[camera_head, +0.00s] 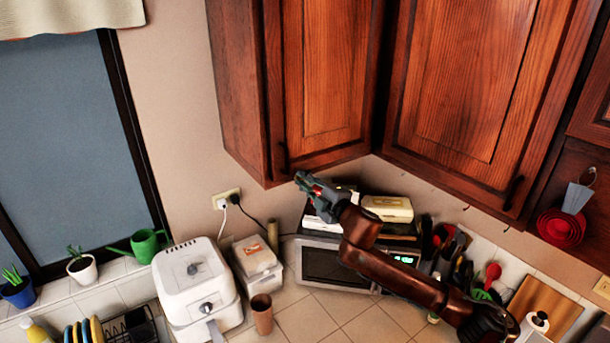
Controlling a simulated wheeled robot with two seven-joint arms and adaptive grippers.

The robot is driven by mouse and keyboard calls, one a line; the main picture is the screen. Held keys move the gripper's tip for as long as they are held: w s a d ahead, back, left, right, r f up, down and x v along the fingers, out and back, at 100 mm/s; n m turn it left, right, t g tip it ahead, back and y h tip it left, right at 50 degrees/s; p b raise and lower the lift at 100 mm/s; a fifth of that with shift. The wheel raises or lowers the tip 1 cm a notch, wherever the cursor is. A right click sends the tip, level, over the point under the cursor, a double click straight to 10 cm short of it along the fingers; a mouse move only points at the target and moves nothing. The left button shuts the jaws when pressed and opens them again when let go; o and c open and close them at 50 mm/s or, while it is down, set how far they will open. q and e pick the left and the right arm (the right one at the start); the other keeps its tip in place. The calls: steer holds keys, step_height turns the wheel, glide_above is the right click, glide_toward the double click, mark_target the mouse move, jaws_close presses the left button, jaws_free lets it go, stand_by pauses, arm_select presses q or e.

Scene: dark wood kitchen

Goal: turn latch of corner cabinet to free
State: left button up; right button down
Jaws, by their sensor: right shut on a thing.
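The corner cabinet (330,75) is a reddish-brown wall cabinet with a closed panel door, high in the middle of the view. A dark upright handle (283,158) sits at the lower left of its door. My right gripper (302,180) is at the cabinet's lower edge, just below and right of this handle. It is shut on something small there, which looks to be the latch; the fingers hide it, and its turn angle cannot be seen. My right arm reaches up from the lower right. My left gripper is not in view.
Below the arm stands a microwave (333,265) with boxes and a cream container (388,208) on top. A white air fryer (196,285), a brown cup (262,313) and plastic tubs (257,262) stand left of it. Another cabinet (475,90) adjoins on the right.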

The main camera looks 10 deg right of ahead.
steer(key=shift+a+f+n+p, duration=0.1)
steer(key=shift+f+n+p, duration=0.2)
steer(key=shift+n, duration=0.5)
steer(key=shift+f+n+p, duration=0.2)
steer(key=shift+f+n, duration=0.05)
steer(key=shift+n, duration=0.55)
steer(key=shift+f, duration=0.15)
steer(key=c, duration=1.9)
jaws_free()
steer(key=shift+c, duration=0.2)
steer(key=shift+s, duration=0.15)
steer(key=v, duration=1.1)
steer(key=shift+s, duration=0.4)
